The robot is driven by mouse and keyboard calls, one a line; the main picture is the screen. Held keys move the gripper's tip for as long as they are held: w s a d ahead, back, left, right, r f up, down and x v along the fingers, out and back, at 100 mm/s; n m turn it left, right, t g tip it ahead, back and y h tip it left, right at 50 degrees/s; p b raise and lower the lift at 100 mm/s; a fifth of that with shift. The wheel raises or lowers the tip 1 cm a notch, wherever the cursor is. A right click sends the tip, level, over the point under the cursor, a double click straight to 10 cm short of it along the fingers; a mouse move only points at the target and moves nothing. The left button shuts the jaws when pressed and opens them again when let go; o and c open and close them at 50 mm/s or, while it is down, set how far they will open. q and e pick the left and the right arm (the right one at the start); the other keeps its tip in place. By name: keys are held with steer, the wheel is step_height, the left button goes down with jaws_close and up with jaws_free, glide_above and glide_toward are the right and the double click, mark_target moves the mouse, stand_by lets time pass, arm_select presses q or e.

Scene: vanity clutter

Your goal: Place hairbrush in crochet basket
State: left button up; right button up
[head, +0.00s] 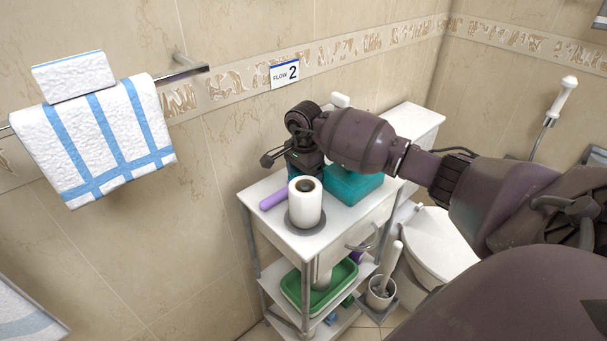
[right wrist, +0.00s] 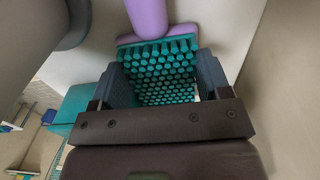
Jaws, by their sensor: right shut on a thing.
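The hairbrush has a purple handle (head: 273,199) that shows on the left of the cabinet top in the head view. In the right wrist view its head with teal bristles (right wrist: 158,75) lies between the two fingers of my right gripper (right wrist: 163,88), which is shut on it. In the head view my right gripper (head: 303,167) is over the back of the cabinet top, behind the white roll; I cannot tell if the brush touches the top. The teal basket (head: 356,188) stands just right of the gripper, partly hidden by my right arm. My left gripper is not in view.
A white roll on a grey stand (head: 306,205) stands at the front of the cabinet top (head: 345,222), close to the brush handle. A green tray (head: 318,288) is on the shelf below. A toilet (head: 435,240) is to the right, and the tiled wall is close behind.

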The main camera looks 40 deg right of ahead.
steer(key=o, duration=1)
